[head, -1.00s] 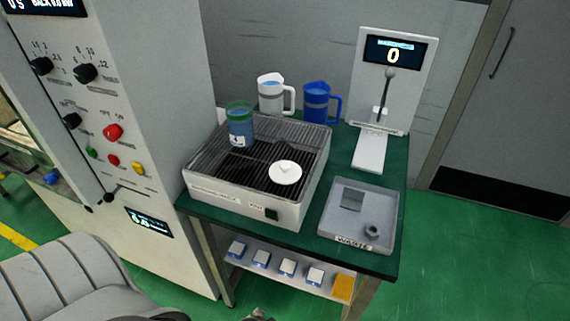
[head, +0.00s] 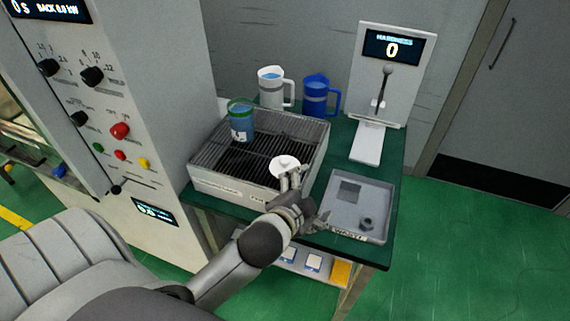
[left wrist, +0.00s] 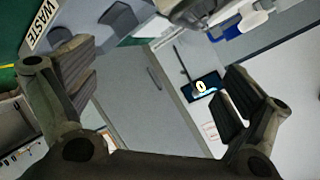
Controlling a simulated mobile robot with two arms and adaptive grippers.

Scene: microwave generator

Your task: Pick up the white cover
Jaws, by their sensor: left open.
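The white cover (head: 283,162) is a small round disc with a little knob, lying on the front right of the dark grate of the grill-like box (head: 229,187). My left gripper (head: 307,197) is open and empty at the box's front right corner. One finger overlaps the cover's lower edge in the head view; I cannot tell whether they touch. In the left wrist view the fingers (left wrist: 160,105) stand wide apart with nothing between them. I cannot make out the cover for certain there. My right gripper is not in view.
A green-lidded blue container (head: 241,122) stands on the grate. A white jug (head: 270,92) and a blue jug (head: 315,97) are behind. A hardness tester (head: 369,148) and a grey waste tray (head: 379,207) are at right. A control cabinet (head: 160,60) rises at left.

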